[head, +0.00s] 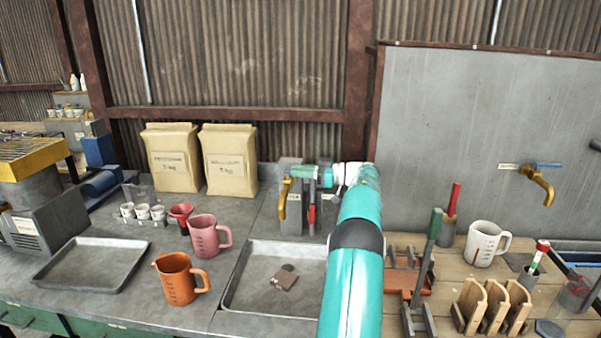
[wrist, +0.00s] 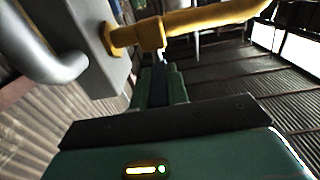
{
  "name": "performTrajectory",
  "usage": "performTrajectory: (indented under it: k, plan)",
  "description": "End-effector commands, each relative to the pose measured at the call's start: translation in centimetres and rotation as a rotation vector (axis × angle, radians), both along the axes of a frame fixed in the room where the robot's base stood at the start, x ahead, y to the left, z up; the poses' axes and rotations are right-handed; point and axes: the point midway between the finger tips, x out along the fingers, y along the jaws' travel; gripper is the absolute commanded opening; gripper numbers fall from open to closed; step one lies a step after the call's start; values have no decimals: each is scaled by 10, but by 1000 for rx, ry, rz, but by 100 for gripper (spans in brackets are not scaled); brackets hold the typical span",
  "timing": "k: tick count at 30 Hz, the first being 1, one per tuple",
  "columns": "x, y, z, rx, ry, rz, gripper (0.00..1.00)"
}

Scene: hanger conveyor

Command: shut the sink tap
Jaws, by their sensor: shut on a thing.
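The sink tap is a grey post (head: 292,208) with a yellow spout (head: 283,193) that points down over the left part of the shallow metal sink (head: 232,290). My gripper (head: 306,172) reaches in from the right at the top of the tap. In the wrist view my gripper (wrist: 160,85) is close below the yellow spout (wrist: 200,22), beside the grey post (wrist: 80,45). Its fingers are shut on the tap's lever, which is mostly hidden between them. Whether water runs cannot be made out.
Another yellow tap (head: 538,184) with a blue lever is on the right panel. A red-topped item (head: 311,213) stands beside the post.

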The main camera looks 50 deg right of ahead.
Motion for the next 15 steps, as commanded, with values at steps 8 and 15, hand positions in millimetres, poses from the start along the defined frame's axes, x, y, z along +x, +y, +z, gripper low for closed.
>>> performTrajectory:
  k: [8,15]
  plan:
    - [-1,0,4,-7,-4,29,0]
    - [-1,1,4,-8,-4,32,0]
